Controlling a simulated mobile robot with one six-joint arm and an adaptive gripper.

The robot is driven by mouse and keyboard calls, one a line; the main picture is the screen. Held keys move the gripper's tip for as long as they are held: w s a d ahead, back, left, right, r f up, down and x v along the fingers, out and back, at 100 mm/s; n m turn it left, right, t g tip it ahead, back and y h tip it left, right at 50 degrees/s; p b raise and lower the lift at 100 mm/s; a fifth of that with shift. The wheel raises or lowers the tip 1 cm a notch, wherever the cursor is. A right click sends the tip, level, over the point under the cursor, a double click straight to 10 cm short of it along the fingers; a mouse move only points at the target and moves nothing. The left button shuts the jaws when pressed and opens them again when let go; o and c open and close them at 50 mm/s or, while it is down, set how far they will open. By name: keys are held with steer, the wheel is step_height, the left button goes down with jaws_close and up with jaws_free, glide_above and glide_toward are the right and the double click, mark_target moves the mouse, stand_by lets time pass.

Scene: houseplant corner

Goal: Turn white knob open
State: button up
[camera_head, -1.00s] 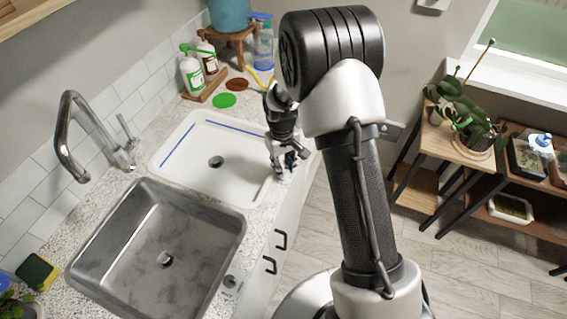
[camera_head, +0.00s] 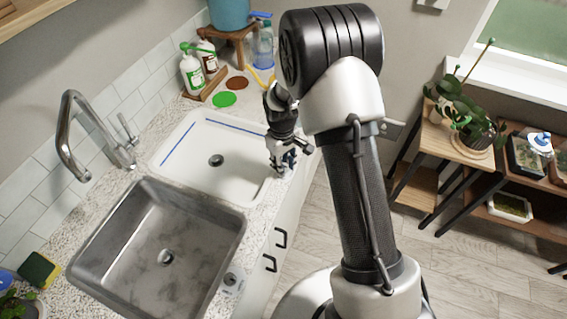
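My gripper (camera_head: 283,166) points down at the front right rim of the white basin (camera_head: 180,172), over the strip of counter there. Its fingers are small and partly overlap, so I cannot tell if they are open or shut. A small blue patch (camera_head: 290,157) shows between or behind the fingers. I cannot make out a white knob at the fingertips; the gripper covers that spot. A small pale plate with a greyish round knob (camera_head: 232,280) sits on the counter by the front right of the steel sink, apart from my gripper.
The steel sink (camera_head: 228,222) lies in front of the white basin, with a chrome tap (camera_head: 68,130) behind. Bottles (camera_head: 192,72), a green disc (camera_head: 224,99) and a brown disc (camera_head: 237,83) are at the back. A plant stand (camera_head: 455,150) is at right; floor between is clear.

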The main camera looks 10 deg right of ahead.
steer(key=o, duration=0.4)
steer(key=shift+o, duration=0.2)
step_height(320, 180, up, 12)
steer(key=shift+a, duration=0.2)
steer(key=shift+s, duration=0.1)
stand_by(0.5)
